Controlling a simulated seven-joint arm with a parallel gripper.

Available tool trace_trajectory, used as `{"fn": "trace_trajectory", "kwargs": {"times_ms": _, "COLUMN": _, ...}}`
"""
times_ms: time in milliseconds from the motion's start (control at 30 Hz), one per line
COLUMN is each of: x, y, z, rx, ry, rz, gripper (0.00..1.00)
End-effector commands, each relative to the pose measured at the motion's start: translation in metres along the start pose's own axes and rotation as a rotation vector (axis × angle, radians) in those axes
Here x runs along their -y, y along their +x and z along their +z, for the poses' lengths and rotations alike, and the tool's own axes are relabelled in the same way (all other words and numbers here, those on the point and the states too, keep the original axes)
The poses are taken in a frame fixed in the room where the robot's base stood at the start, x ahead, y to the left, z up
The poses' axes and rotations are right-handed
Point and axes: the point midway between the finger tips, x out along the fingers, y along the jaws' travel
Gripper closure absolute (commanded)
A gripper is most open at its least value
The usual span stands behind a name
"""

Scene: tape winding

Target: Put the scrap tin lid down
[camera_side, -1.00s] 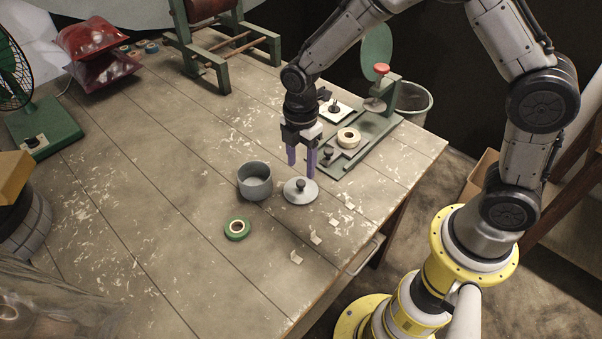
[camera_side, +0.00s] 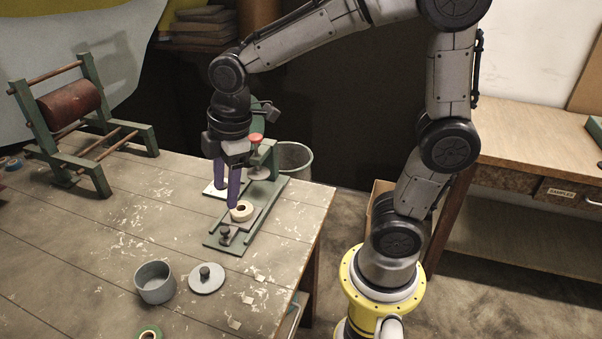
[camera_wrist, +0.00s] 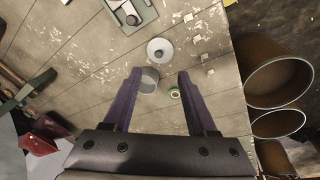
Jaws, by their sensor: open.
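The grey scrap tin lid (camera_side: 206,283) lies flat on the table, knob up. It also shows in the wrist view (camera_wrist: 153,53), beyond my fingertips. The open grey scrap tin (camera_side: 155,287) stands just left of the lid, apart from it. In the wrist view the tin (camera_wrist: 150,76) is partly covered by my left finger. My gripper (camera_side: 227,192) has purple fingers, spread and empty. It hangs well above the table, clear of the lid; the wrist view shows the gap between its fingers (camera_wrist: 160,72).
A green tape roll (camera_side: 150,332) lies in front of the tin. A green winding fixture (camera_side: 262,205) with a cream roll (camera_side: 242,211) stands behind the lid. A wooden reel stand (camera_side: 88,125) is at the back left. Paper scraps lie around the lid.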

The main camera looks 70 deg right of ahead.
Motion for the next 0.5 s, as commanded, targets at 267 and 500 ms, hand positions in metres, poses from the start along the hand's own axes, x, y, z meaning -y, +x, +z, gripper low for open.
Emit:
{"fn": "trace_trajectory", "kwargs": {"times_ms": 267, "x": 0.058, "y": -0.061, "z": 0.077, "rx": -0.169, "ry": 0.644, "rz": 0.135, "gripper": 0.42}}
{"fn": "trace_trajectory", "kwargs": {"times_ms": 500, "x": 0.085, "y": -0.066, "z": 0.106, "rx": -0.257, "ry": 0.919, "rz": 0.164, "gripper": 0.42}}
